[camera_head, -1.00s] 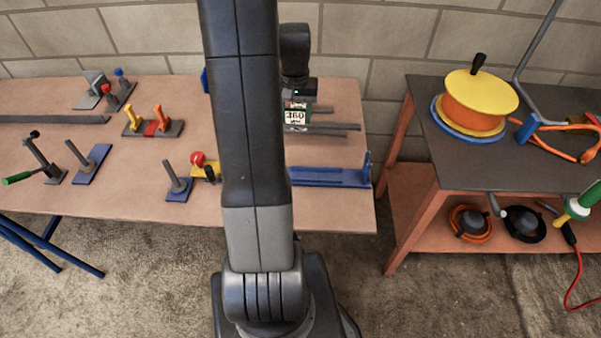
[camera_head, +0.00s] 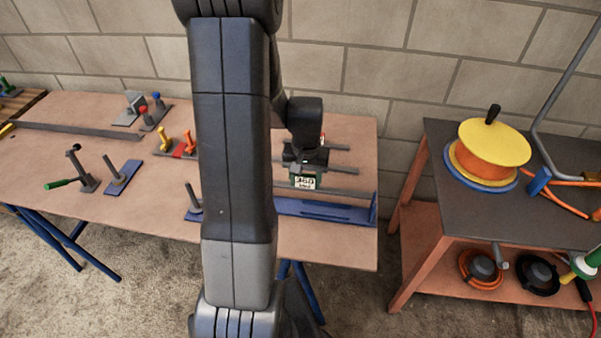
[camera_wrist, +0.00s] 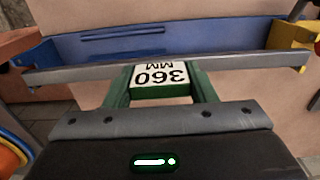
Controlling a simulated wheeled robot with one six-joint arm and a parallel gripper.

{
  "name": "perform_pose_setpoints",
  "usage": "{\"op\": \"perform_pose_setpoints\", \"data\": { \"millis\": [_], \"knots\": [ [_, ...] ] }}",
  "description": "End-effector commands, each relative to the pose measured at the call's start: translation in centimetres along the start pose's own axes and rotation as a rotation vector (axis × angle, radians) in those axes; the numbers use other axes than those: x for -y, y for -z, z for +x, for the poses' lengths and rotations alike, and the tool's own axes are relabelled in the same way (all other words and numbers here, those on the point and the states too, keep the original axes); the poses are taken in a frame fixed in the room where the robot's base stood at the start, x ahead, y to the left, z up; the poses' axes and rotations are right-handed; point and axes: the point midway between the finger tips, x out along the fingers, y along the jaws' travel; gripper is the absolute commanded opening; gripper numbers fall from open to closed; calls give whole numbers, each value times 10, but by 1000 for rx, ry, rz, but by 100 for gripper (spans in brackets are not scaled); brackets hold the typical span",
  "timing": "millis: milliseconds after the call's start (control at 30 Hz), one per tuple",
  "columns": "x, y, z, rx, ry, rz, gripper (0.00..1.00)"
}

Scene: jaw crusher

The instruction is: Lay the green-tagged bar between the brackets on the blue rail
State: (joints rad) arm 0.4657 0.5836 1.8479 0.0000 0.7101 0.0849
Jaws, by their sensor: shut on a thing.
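The green-tagged bar (camera_wrist: 230,63) is a long grey bar with a green block and a white "360 MM" label (camera_wrist: 160,75). My gripper (camera_wrist: 158,92) is shut on it at the green tag. In the head view my gripper (camera_head: 306,165) holds the bar (camera_head: 345,193) just behind the blue rail (camera_head: 325,209), roughly parallel to it. A blue bracket (camera_head: 373,208) stands at the rail's right end. The other bracket, yellow (camera_wrist: 288,40), shows in the wrist view; my arm hides that end in the head view. I cannot tell the bar's height above the table.
Other grey bars (camera_head: 342,171) lie behind my gripper. Left of my arm stand a blue-based post (camera_head: 119,177), a green-handled clamp (camera_head: 75,175) and an orange-and-yellow fixture (camera_head: 180,148). A dark side table (camera_head: 450,200) with a yellow-topped reel (camera_head: 493,145) is at the right.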

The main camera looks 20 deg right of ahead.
Motion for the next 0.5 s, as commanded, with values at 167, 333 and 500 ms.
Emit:
{"op": "perform_pose_setpoints", "data": {
  "millis": [167,333,500],
  "knots": [
    [0,0,0,-1,0,-1,16],
    [0,0,4,-1,0,-1,16],
    [0,0,15,0,0,-1,16]
  ]
}}
